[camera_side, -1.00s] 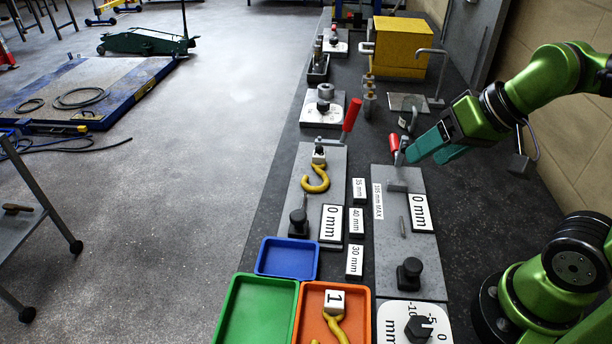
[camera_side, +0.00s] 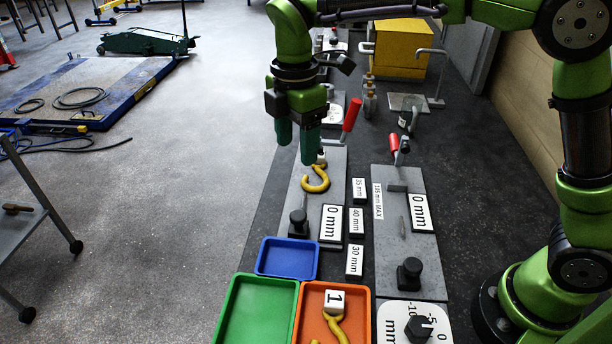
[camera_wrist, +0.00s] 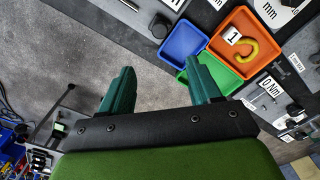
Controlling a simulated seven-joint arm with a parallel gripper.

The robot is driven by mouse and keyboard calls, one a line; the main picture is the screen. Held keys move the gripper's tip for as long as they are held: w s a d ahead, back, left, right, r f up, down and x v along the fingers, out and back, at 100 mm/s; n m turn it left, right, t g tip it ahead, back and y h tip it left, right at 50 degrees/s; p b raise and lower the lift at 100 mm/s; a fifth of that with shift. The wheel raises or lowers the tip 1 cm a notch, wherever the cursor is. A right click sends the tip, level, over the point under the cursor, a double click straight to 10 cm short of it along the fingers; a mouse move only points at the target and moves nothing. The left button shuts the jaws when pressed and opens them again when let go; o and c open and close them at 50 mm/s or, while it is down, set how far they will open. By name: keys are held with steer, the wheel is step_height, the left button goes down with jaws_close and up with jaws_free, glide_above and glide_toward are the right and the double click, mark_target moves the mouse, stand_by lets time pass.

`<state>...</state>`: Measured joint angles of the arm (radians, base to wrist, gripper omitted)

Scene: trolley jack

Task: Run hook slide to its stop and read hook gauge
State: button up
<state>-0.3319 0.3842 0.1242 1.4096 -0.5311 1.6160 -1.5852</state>
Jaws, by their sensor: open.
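A grey plate (camera_side: 331,179) lies on the bench and carries a yellow hook (camera_side: 316,179), a red-handled lever (camera_side: 351,115) at its far end and a black knob (camera_side: 298,224) at its near end. A "0 mm" display (camera_side: 331,223) sits at the plate's right edge. My gripper (camera_side: 297,147) is open, pointing down above the far end of this plate, and it partly hides the hook's mount. It also shows in the wrist view (camera_wrist: 160,92) with nothing between its fingers. Whether it touches anything cannot be told.
A second plate (camera_side: 427,262) with its own red lever, black knob and "0 mm" display (camera_side: 420,213) lies to the right. Small labels (camera_side: 356,221) stand between the plates. Blue (camera_side: 287,258), green (camera_side: 257,310) and orange (camera_side: 362,325) trays sit in front; the orange one holds a hook marked 1.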

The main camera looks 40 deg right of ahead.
mark_target(298, 215)
step_height(298, 215, down, 17)
steer(key=shift+r, duration=0.15)
stand_by(0.5)
jaws_close()
